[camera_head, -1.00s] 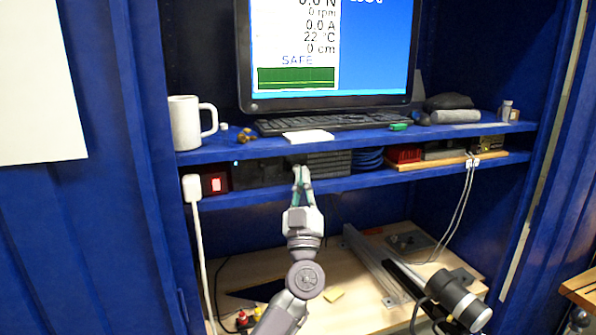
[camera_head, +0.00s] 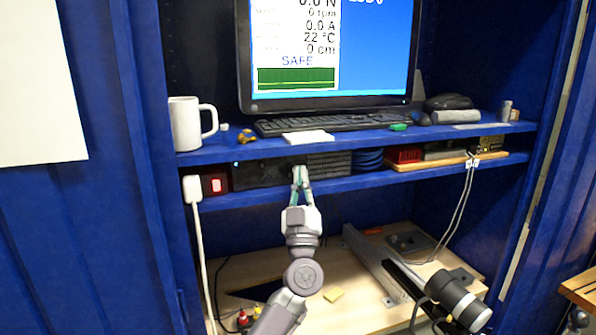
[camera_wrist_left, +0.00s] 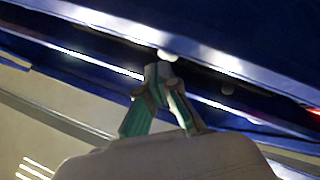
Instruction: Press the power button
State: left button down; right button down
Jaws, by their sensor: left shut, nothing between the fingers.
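No part is clearly marked as the power button. A red lit switch (camera_head: 215,184) sits at the left end of the narrow shelf, beside a white plug. To its right is a dark box (camera_head: 262,174) with a small blue light at its upper left. My left gripper (camera_head: 299,170) is shut and empty, its fingertips pointing up in front of the shelf at the dark box's right end. In the left wrist view its greenish fingers (camera_wrist_left: 158,75) meet just below a pale round spot (camera_wrist_left: 167,55). My right gripper is out of view.
Above are a monitor (camera_head: 330,60), keyboard (camera_head: 320,123) and white mug (camera_head: 186,124) on the upper blue shelf (camera_head: 230,153). Blue coils (camera_head: 369,159) and a red box (camera_head: 404,154) share the narrow shelf. A silver-black cylinder (camera_head: 457,300) and rail stand lower right.

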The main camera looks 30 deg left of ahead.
pick_arm(q)
jog(key=shift+w+a, duration=0.2)
jog(key=shift+a, duration=0.05)
dwell(0.6)
dwell(0.3)
jog(key=shift+s+d+p, duration=0.55)
jog(key=shift+d+p, duration=0.05)
jog(key=shift+p, duration=0.05)
jog(key=s+d+p, duration=0.1)
jog(key=d, duration=0.1)
jog(key=s+d+p, duration=0.1)
jog(key=s+p, duration=0.1)
jog(key=shift+s+d, duration=0.15)
jog(key=shift+d, duration=0.2)
jog(key=shift+f, duration=0.1)
dwell(0.6)
